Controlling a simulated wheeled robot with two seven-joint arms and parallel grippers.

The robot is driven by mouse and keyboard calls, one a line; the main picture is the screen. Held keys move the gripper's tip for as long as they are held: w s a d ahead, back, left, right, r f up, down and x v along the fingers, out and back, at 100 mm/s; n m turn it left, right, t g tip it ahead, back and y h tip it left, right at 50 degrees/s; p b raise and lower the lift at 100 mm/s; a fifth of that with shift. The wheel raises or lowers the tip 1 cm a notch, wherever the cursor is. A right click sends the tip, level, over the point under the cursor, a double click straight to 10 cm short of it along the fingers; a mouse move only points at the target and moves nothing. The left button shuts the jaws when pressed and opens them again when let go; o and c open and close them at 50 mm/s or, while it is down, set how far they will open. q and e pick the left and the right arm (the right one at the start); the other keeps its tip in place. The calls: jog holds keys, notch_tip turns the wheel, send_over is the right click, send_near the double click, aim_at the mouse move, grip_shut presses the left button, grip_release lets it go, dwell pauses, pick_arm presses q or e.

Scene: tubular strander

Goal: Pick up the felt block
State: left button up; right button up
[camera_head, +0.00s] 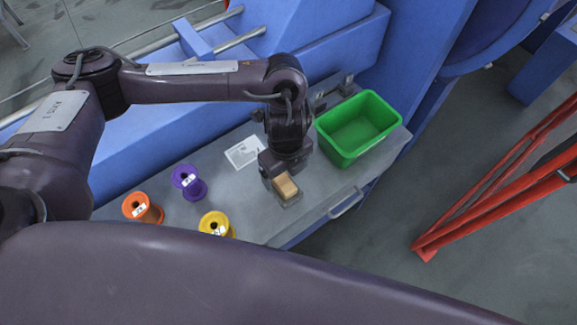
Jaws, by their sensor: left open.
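The felt block (286,187) is a small tan block near the front edge of the grey bench top, left of the green bin. My left gripper (284,192) points down right at the block, with its dark body just behind and above it. The jaws are open, and the block shows at their fingertips. I cannot tell whether the fingers touch it. My right gripper is not in view.
A green bin (343,153) stands right of my left gripper. A white card (243,152) lies behind. Blue machinery (325,25) rises at the back. A red frame (490,195) stands at right.

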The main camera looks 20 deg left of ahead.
aim_at(283, 180)
pick_arm(q)
jog(key=f, duration=0.2)
jog(key=a+f, duration=0.1)
jog(key=f, duration=0.1)
jog(key=shift+s+b, duration=0.3)
jog(key=shift+b, duration=0.05)
jog(key=f, duration=0.2)
jog(key=shift+w+f, duration=0.25)
jog(key=shift+f, duration=0.15)
jog(key=c, duration=1.1)
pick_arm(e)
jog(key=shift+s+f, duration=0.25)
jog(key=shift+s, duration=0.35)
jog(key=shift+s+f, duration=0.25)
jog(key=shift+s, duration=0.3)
